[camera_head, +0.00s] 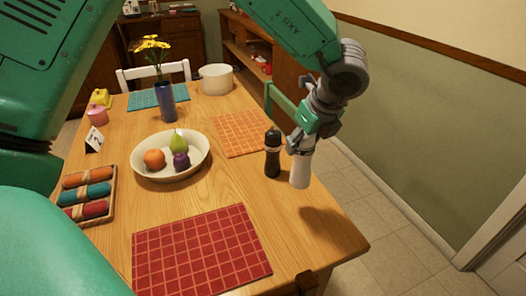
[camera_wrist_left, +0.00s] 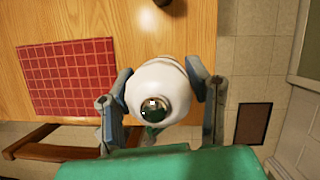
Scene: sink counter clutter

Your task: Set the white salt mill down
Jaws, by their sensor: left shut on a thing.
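The white salt mill (camera_head: 300,170) is held upright over the right end of the wooden table (camera_head: 200,205). Its shadow lies on the wood apart from its base, so it seems to hang above the surface. My left gripper (camera_head: 303,143) is shut around the mill's upper part. In the left wrist view the mill (camera_wrist_left: 160,84) shows its rounded white top with a shiny metal knob, between the two fingers. The mill's lower part is hidden there. My right gripper is not in view.
A dark pepper mill (camera_head: 272,158) stands close left of the white mill. A red placemat (camera_head: 200,250), orange placemat (camera_head: 240,132) and fruit bowl (camera_head: 143,172) are on the table. Bare wood lies between the red mat and the table's right edge.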

